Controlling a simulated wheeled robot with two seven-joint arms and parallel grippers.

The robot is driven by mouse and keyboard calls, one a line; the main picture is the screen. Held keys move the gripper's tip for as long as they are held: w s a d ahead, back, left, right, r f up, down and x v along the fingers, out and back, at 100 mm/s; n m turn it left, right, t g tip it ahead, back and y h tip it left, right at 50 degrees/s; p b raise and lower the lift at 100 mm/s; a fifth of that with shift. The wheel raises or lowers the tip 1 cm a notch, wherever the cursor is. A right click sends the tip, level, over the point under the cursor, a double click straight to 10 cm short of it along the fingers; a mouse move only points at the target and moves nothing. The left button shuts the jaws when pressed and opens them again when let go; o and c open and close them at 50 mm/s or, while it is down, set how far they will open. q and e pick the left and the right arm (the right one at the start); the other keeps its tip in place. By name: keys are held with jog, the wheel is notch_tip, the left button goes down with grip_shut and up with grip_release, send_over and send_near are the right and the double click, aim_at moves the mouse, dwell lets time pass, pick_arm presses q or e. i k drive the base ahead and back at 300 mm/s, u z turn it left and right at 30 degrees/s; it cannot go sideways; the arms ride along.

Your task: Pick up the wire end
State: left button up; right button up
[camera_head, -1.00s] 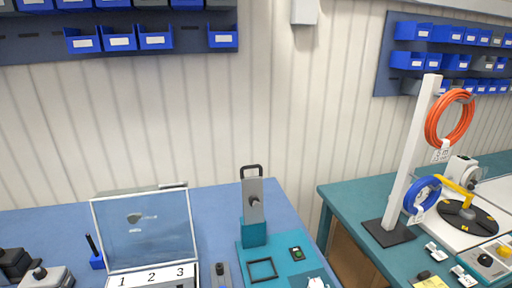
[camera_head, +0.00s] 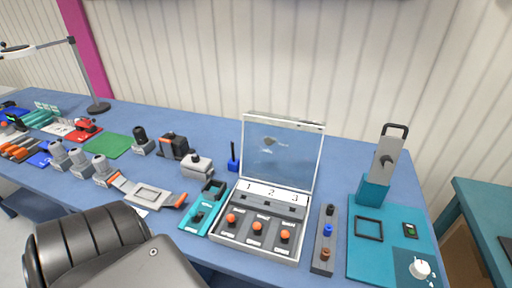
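No wire end can be made out in the current head view. No cable coil shows in it either. Neither of my grippers is in the picture. A dark and grey link of my own arm fills the lower left corner and hides part of the blue workbench (camera_head: 330,137) and the floor there.
A box numbered 1, 2, 3 (camera_head: 262,225) has its clear lid raised. A teal stand with a handled plate (camera_head: 383,160) is right of it. Several grey fixtures and tools crowd the left half. A second teal table (camera_head: 480,215) stands at right, across a gap.

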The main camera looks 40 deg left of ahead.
aim_at(324, 255)
jog(key=k, duration=1.15)
jog(key=u, duration=0.75)
jog(key=i, duration=1.15)
jog(key=u, duration=0.1)
